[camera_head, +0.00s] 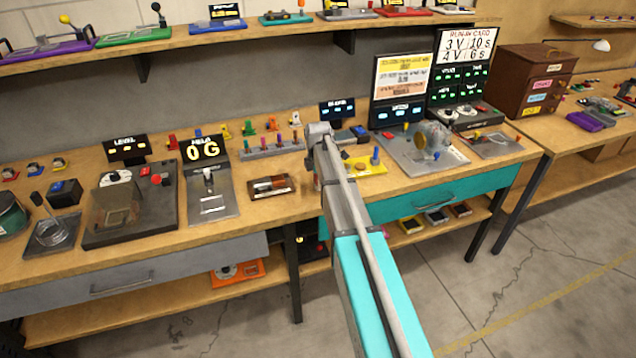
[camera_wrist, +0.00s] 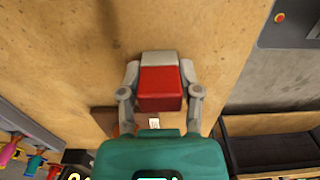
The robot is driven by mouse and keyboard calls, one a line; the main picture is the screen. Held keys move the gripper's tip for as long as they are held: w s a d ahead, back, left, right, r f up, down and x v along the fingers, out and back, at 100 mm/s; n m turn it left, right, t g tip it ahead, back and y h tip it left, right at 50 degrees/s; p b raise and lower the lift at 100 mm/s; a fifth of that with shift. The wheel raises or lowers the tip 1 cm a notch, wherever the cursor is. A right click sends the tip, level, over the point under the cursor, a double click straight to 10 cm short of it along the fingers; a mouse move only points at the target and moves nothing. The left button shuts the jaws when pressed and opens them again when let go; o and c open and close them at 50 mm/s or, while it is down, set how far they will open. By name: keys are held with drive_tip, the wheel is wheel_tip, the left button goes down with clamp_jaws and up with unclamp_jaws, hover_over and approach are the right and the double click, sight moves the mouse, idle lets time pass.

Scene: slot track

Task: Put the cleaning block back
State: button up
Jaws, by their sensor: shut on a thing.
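The cleaning block, red with a pale grey end (camera_wrist: 160,88), sits between the two grey fingers of my gripper (camera_wrist: 160,90) in the wrist view. The fingers are shut on its sides. The wooden bench top lies behind the block; I cannot tell whether the block touches it. In the head view, the block is not visible and my arm hides most of the space around my gripper. A brown patch with a small white label (camera_wrist: 154,122) shows partly behind my gripper in the wrist view; I cannot tell what it is.
In the head view, a brown tray (camera_head: 271,187) lies left of my arm, with a rack of coloured pegs (camera_head: 271,147) behind it. A scale (camera_head: 208,195) reads 0 G. A yellow base with blue pegs (camera_head: 364,165) and a motor plate (camera_head: 420,148) stand to the right.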

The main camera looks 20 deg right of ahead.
drive_tip(key=shift+f, duration=0.15)
drive_tip(key=o, duration=1)
drive_tip(key=shift+o, duration=0.2)
wheel_tip(320, 180, up, 12)
drive_tip(key=p, duration=1.2)
drive_tip(key=s+a+m, duration=0.4)
drive_tip(key=s+m, duration=0.2)
drive_tip(key=s, duration=0.2)
drive_tip(key=s+a+m, duration=0.4)
drive_tip(key=s+m, duration=0.2)
drive_tip(key=s, duration=0.3)
drive_tip(key=s+a+m, duration=0.3)
drive_tip(key=s+m, duration=0.3)
drive_tip(key=s, duration=0.3)
drive_tip(key=shift+s+a, duration=0.2)
drive_tip(key=shift+a, duration=0.2)
